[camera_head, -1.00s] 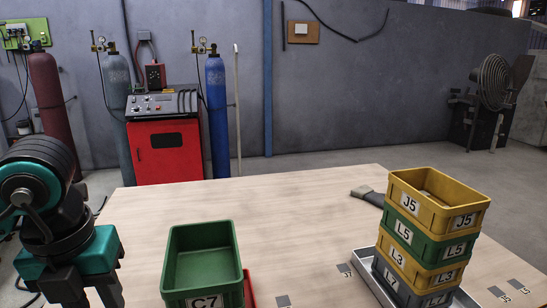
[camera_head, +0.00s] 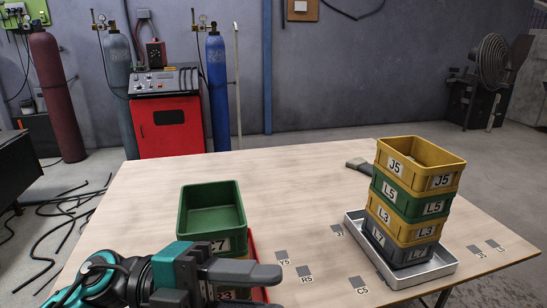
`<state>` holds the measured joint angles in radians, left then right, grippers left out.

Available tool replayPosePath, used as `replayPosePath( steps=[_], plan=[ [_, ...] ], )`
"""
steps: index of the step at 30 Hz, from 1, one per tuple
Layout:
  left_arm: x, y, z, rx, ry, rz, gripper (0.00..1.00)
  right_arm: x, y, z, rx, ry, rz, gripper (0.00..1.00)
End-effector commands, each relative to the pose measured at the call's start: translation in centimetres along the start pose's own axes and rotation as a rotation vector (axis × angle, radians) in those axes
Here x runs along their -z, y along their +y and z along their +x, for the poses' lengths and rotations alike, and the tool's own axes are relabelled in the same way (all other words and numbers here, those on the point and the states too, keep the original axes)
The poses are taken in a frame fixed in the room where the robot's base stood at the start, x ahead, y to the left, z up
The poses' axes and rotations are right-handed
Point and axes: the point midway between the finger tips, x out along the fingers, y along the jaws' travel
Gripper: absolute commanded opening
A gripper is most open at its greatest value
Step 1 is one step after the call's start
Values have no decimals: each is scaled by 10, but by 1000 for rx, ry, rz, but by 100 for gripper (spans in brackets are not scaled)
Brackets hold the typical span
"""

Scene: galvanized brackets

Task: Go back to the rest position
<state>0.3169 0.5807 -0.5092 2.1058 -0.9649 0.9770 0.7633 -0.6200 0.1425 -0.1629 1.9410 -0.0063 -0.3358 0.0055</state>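My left gripper (camera_head: 262,271) is low in the head view, in front of the left stack of bins, with its fingers pointing right. The fingers overlap from this angle, so their gap cannot be judged; I see nothing held in them. The left stack has a green bin (camera_head: 211,210) on top, its label partly hidden by my gripper, and lower bins mostly covered. At right a stack of yellow J5 (camera_head: 418,171), green L5 (camera_head: 409,200), yellow L3 (camera_head: 403,222) and grey L7 (camera_head: 398,246) bins stands in a metal tray (camera_head: 424,273). My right gripper is not in view.
The wooden table (camera_head: 290,185) has a clear middle and back. A red tray edge (camera_head: 257,250) shows beside the left stack. A dark tool (camera_head: 360,164) lies behind the right stack. Small labelled marks lie on the tabletop. Cables (camera_head: 60,225) trail on the floor at left.

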Motion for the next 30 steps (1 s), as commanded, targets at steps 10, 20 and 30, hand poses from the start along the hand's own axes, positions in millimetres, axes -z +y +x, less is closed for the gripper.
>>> replayPosePath(
  steps=[10, 20, 30],
  plan=[
    [-126, 99, -142, 976, -876, -633, 37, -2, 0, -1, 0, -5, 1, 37],
    [-94, 290, -200, 1004, -1428, -1157, 37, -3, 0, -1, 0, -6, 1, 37],
    [-84, 311, -202, 988, -1477, -1219, 37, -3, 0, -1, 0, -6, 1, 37]
  ],
)
